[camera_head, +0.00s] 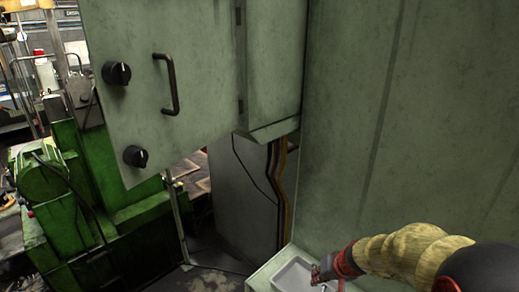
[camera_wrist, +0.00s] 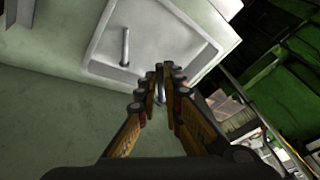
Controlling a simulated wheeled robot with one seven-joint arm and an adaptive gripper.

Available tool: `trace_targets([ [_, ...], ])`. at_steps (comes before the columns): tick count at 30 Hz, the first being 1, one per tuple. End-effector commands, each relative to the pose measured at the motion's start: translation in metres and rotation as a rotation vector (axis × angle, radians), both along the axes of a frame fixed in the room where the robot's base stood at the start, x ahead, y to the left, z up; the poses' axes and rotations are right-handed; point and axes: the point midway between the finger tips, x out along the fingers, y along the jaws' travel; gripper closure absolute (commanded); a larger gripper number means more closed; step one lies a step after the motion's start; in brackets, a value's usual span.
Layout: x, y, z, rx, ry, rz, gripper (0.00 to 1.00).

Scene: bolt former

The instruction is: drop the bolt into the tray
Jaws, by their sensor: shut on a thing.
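The pale tray (camera_head: 284,275) sits low at the bottom of the head view, on a light green ledge. It fills the upper middle of the wrist view (camera_wrist: 188,31). One grey bolt (camera_wrist: 125,47) lies in the tray. My gripper (camera_wrist: 163,78) is shut on another grey bolt (camera_wrist: 161,96), which is mostly hidden between the fingers. The gripper appears at the tray's near edge in the wrist view. In the head view my gripper (camera_head: 324,271) is at the right side of the tray; the held bolt is too small to tell clearly there.
A tall pale green machine panel (camera_head: 360,120) rises behind the tray. A control box (camera_head: 190,70) with black knobs and a handle hangs at upper left. Green machinery (camera_head: 90,190) stands at left. Dark floor lies left of the ledge.

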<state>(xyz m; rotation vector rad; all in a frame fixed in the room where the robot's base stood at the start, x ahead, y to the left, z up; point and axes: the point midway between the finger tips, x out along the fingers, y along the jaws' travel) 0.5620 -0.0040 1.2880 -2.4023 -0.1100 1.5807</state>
Motion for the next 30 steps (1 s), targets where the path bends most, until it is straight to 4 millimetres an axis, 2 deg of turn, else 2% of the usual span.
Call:
trace_targets([
  [18,0.003,0.000,-0.058,-0.001,0.002,0.000,1.00],
  [28,0.003,0.000,-0.060,0.000,0.002,0.001,1.00],
  [29,0.003,0.000,-0.060,0.000,0.002,0.001,0.90],
  [30,0.003,0.000,-0.060,0.000,0.002,0.001,0.88],
])
